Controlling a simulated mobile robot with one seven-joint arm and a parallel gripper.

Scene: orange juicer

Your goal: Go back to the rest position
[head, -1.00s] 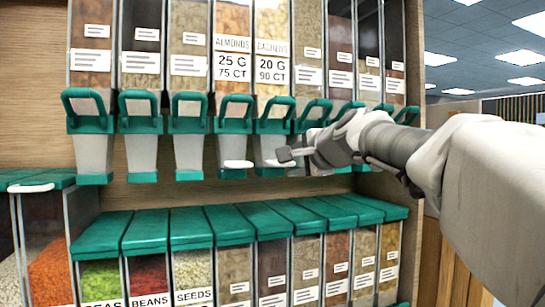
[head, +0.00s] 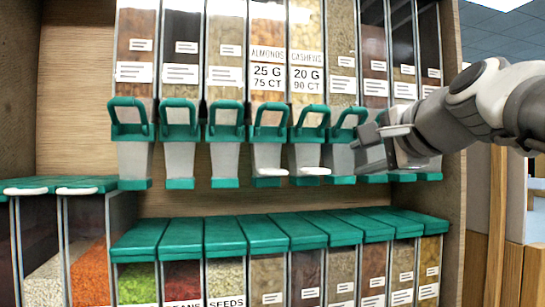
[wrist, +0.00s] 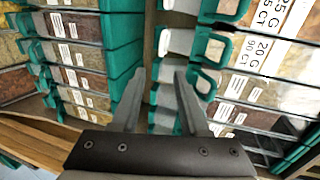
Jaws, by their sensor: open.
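My gripper (head: 372,150) is in front of the right part of the upper dispenser row in the head view, with my arm reaching in from the right. In the wrist view my gripper (wrist: 156,88) shows two grey fingers spread apart with nothing between them. A white piece sits at the foot of each of these two spouts. My gripper is to the right of both and hides part of the spouts behind it.
A row of lower bins with green lids (head: 225,236) stands below the spouts. More bins with green lids (head: 60,185) stand at the left. A wooden side panel (head: 452,200) bounds the shelf on the right. Open room lies beyond it.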

